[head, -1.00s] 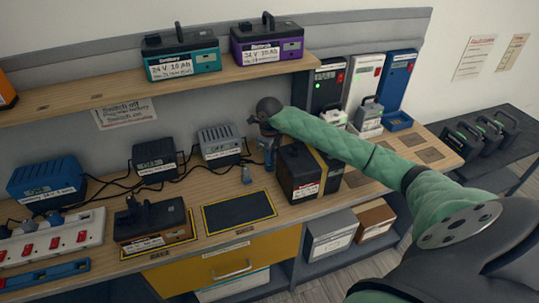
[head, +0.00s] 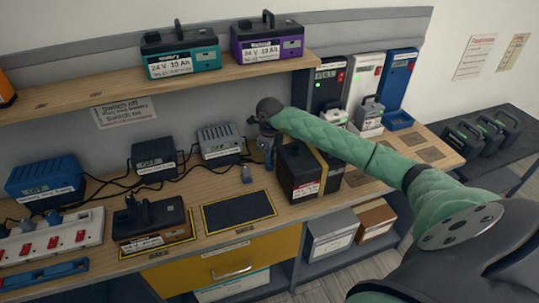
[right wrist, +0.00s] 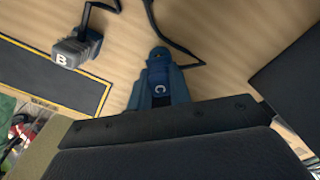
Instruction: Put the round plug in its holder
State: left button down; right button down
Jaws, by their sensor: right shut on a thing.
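My right gripper (head: 268,152) points down over the back of the bench, left of a black battery with a red and white label (head: 307,189). It is shut on a blue plug marked C (right wrist: 160,88), seen between its fingers in the right wrist view. A dark cable runs near this plug. Its tip is hidden, so I cannot tell whether it touches the bench or is round. A grey plug marked B (right wrist: 75,48) lies apart on the wood; it also shows in the head view (head: 247,175). I cannot make out the holder. My left gripper is out of view.
A yellow-edged dark mat (head: 238,211) lies empty in front. Chargers (head: 219,145) and loose cables line the back, below a shelf (head: 110,96) with batteries. A white socket strip (head: 60,236) is at far left.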

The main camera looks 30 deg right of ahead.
jog(key=shift+f+b, duration=0.45)
jog(key=shift+f, duration=0.2)
jog(key=c, duration=1.2)
grip_release()
notch_tip(320, 180, up, 6)
jog(key=shift+r+b, duration=0.2)
jog(key=shift+b, duration=0.95)
jog(key=shift+r, duration=0.7)
